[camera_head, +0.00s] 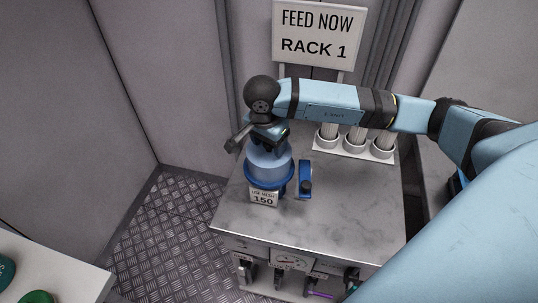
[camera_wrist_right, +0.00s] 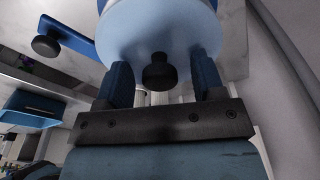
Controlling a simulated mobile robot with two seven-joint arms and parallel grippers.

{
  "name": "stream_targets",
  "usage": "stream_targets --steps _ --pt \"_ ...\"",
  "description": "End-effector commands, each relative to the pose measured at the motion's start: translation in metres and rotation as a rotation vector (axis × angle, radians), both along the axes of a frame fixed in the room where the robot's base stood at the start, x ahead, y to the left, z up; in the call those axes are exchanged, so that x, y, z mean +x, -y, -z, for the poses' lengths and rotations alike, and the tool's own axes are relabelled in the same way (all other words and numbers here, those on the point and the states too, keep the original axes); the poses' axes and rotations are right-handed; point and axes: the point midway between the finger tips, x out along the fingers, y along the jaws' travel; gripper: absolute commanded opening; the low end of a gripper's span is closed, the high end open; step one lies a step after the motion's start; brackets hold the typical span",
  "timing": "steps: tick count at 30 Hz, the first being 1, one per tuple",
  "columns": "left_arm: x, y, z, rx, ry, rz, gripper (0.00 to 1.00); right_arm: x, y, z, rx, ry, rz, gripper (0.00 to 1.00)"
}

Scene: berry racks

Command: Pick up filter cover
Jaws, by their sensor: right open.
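The filter cover (camera_head: 270,163) appears to be the light blue round top of the blue filter housing (camera_head: 281,187) on the counter. In the right wrist view the cover (camera_wrist_right: 150,28) fills the upper middle, with a black knob (camera_wrist_right: 158,72) standing out from it. My right gripper (camera_head: 266,142) is over the cover and hides its top in the head view. In the right wrist view the gripper (camera_wrist_right: 163,82) is open, with one blue finger on each side of the knob. A gap shows between knob and fingers. My left gripper is not in view.
A "USE MESH 150" label (camera_head: 263,197) is on the housing's front. A blue lever-like part (camera_head: 305,183) stands right beside it. White cylinders stand in a holder (camera_head: 345,153) behind. A gauge (camera_head: 291,261) is on the counter front. The counter's right front (camera_head: 350,215) is clear.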

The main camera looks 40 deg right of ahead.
Motion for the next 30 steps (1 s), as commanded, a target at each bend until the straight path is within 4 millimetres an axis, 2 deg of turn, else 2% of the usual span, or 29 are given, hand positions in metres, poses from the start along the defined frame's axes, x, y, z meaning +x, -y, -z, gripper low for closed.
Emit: stream_targets --steps 4,12,23,26,30 --pt "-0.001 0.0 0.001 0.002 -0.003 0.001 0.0 0.0 0.0 0.0 0.0 0.0 0.0 0.63" --pt "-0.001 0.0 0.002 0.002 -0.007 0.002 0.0 0.0 0.0 0.0 0.0 0.0 0.0 0.01" --pt "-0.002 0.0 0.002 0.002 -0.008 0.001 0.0 0.0 0.0 -0.004 0.002 0.002 0.0 0.0" --pt "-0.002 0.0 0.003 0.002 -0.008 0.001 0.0 0.001 0.0 -0.011 0.001 0.003 0.001 0.0" --pt "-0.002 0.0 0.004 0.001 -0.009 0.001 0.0 0.001 0.0 -0.031 0.001 0.005 0.0 0.0"
